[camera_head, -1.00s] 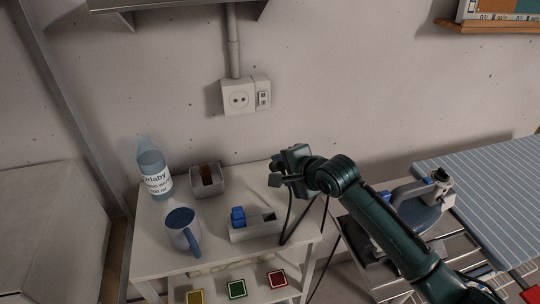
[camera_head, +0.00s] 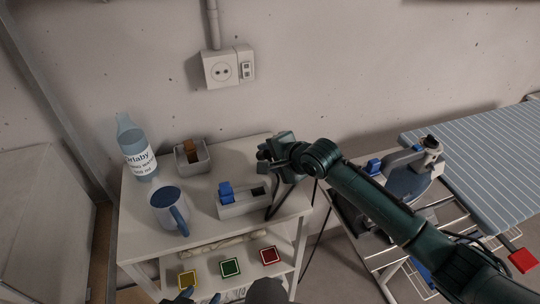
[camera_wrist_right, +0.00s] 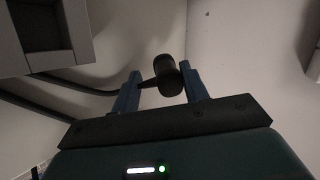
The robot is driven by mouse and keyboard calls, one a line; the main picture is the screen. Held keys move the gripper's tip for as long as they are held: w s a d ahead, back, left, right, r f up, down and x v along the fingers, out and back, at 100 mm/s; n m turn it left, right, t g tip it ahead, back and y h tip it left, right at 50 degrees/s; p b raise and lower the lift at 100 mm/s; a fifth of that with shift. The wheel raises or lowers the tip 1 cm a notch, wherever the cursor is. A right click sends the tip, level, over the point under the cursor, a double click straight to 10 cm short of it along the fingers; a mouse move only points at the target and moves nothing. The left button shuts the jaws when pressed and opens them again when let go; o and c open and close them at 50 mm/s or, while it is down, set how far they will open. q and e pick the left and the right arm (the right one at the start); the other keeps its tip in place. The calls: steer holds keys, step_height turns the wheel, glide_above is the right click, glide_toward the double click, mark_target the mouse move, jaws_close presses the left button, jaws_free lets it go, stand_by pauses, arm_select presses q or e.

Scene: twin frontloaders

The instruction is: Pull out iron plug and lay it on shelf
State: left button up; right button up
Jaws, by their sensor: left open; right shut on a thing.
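The iron plug (camera_wrist_right: 168,76) is a dark cylinder between the blue fingers of my right gripper (camera_wrist_right: 160,88) in the right wrist view. In the head view, my right gripper (camera_head: 266,160) is over the right back of the white shelf top (camera_head: 200,228), and the plug is hard to make out there. A black cord hangs below it. The wall socket (camera_head: 221,70) is empty and well above the gripper. My left gripper (camera_head: 186,295) is only partly in view at the bottom edge, open, in front of the shelf.
On the shelf top stand a bottle (camera_head: 138,155), a blue mug (camera_head: 168,211), a grey box (camera_head: 193,158) and a light holder with a blue piece (camera_head: 245,202). The iron (camera_head: 410,181) is beside the striped ironing board (camera_head: 480,150). Coloured squares (camera_head: 230,267) lie on the lower level.

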steer(key=shift+f, duration=0.2)
steer(key=o, duration=1.3)
steer(key=shift+o, duration=0.3)
steer(key=shift+f, duration=0.1)
steer(key=shift+s+f, duration=0.1)
steer(key=shift+f, duration=0.05)
steer(key=shift+s+d, duration=0.1)
steer(key=v, duration=1.3)
steer(key=shift+r, duration=0.45)
